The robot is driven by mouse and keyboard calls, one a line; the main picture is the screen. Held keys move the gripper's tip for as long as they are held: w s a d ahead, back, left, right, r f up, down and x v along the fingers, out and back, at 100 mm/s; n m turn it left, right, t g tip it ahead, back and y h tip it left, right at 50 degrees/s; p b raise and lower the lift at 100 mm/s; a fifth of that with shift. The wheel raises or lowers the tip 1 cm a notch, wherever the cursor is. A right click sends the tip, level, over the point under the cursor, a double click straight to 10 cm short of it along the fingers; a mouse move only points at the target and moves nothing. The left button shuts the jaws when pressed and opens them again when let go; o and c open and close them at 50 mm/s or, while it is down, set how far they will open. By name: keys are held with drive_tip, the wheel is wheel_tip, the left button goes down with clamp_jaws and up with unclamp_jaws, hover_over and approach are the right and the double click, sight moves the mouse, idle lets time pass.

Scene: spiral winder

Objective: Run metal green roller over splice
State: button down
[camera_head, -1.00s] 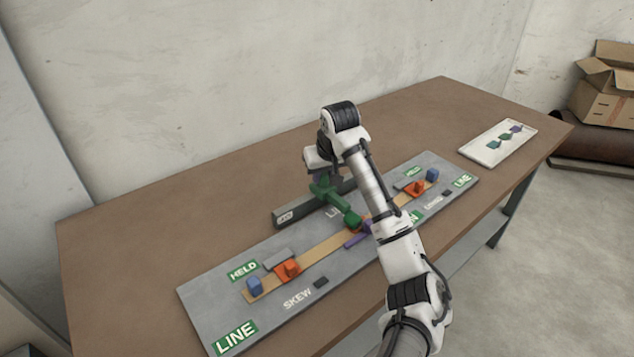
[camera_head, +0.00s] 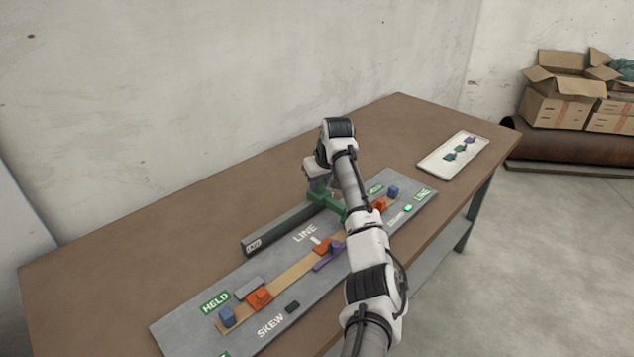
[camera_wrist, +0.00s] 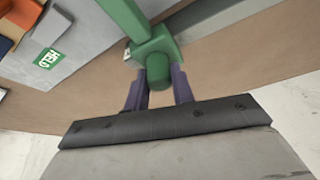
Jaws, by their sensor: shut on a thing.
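My gripper (camera_wrist: 157,88) is shut on the green roller tool (camera_wrist: 155,60), whose green body fills the gap between the fingers in the wrist view. In the head view the green roller tool (camera_head: 328,202) reaches over the board toward the tan strip; its far end is hidden behind my arm. The tan strip (camera_head: 292,272) runs lengthwise along the grey board (camera_head: 190,330). An orange block (camera_head: 329,248) sits at the strip's middle, with a purple bar (camera_head: 327,262) beside it. I cannot make out the splice seam, nor whether the roller touches the strip.
Orange blocks (camera_head: 259,299) and blue blocks (camera_head: 227,316) stand near the strip's ends. A long dark grey bar (camera_head: 285,228) lies along the board's back edge. A white tray (camera_head: 440,160) with small pieces is at the table's far right. The table's left is clear.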

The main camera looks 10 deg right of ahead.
drive_tip(key=shift+w+d+r, duration=0.1)
drive_tip(key=shift+d+r, duration=0.1)
drive_tip(key=c, duration=1.6)
unclamp_jaws()
drive_tip(key=o, duration=0.4)
drive_tip(key=shift+w+d+f, duration=0.1)
drive_tip(key=shift+f, duration=0.05)
drive_tip(key=b+v, duration=0.3)
drive_tip(key=v, duration=1.1)
drive_tip(key=shift+f, duration=0.2)
